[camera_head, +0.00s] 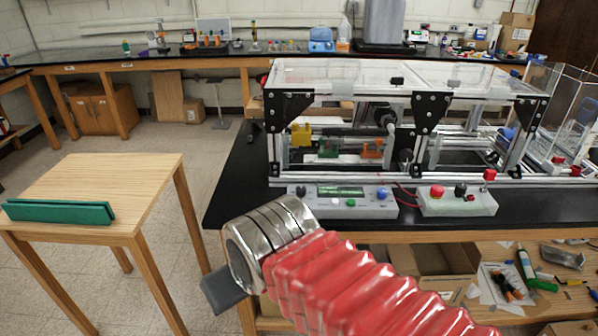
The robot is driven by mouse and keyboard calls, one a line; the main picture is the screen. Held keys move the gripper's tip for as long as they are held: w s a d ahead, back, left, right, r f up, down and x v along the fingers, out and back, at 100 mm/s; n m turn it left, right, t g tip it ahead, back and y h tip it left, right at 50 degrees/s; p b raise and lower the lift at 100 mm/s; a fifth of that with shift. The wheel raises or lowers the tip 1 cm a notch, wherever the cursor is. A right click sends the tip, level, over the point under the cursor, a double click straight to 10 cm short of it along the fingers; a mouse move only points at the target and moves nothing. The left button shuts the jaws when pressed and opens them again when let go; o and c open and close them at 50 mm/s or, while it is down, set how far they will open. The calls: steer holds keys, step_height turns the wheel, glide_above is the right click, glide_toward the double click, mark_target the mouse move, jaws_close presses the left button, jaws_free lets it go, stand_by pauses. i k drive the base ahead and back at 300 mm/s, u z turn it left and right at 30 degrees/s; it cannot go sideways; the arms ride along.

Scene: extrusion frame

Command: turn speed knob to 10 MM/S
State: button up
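A light grey control box (320,208) with a green display (341,191) sits at the front edge of the black bench. It carries a dark knob (300,191) at its left, a blue knob (382,193) at its right, and a white and a green button between. A second box (455,206) to its right has a red button (437,191) and a black knob (460,190). Labels are too small to read, so I cannot tell which is the speed knob. My gripper (222,292), a dark grey piece beyond my metal wrist, is low and left of the boxes, apart from them; its fingers are unclear.
The extrusion frame (345,98) with clear panels stands behind the boxes. A wooden table (110,180) with a green folder-like object (60,211) is at left. Open floor lies between table and bench. A cluttered shelf (460,262) is below the bench at right.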

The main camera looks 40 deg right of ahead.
mark_target(300, 191)
steer(key=z, duration=0.6)
steer(key=i, duration=0.9)
steer(key=z, duration=0.7)
